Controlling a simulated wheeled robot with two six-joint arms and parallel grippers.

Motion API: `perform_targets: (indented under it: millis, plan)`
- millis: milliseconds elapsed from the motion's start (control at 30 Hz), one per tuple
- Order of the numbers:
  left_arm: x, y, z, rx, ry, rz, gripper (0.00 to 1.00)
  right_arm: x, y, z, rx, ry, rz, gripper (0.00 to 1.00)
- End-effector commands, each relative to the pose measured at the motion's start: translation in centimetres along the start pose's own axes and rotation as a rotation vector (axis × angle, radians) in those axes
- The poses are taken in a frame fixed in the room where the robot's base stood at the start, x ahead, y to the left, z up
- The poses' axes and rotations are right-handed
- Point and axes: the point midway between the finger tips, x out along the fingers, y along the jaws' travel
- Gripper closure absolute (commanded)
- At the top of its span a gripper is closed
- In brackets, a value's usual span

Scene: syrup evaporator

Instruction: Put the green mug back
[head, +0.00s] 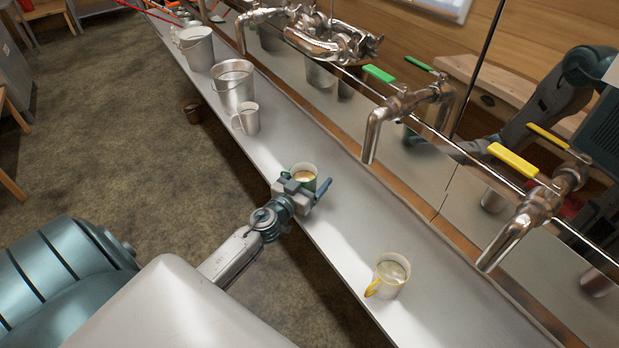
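The green mug (311,181) has a pale rim, a green lower side and amber liquid inside. It is upright at the metal shelf (350,228), below and between the spouts. My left gripper (304,190) is right at its near side, with its fingers spread apart around the near side of the mug. The gripper hides the mug's lower part and handle, so I cannot see whether the fingers touch it. My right gripper is not in view.
A white mug with a yellow handle (388,277) stands nearer on the shelf. A plain metal mug (247,119) and metal buckets (233,88) stand farther along. Spouts with green (378,74) and yellow (513,160) levers overhang the shelf. Shelf is clear between the mugs.

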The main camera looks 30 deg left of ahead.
Motion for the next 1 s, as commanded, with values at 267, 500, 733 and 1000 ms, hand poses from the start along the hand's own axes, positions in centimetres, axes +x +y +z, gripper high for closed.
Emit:
perform_targets:
  millis: [267,500,733,1000]
  plan:
    - [0.0,0.0,-0.2,0.001,0.0,0.0,0.18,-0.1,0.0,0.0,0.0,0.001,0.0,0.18]
    - [-2.5,0.0,0.2,0.001,-0.002,0.001,0.18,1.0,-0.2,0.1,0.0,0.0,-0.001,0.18]
    - [-7.2,0.0,0.6,0.005,-0.002,0.003,0.18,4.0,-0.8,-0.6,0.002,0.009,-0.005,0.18]
    - [-10.9,-0.1,0.2,0.004,-0.002,0.001,0.18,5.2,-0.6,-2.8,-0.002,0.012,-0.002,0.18]
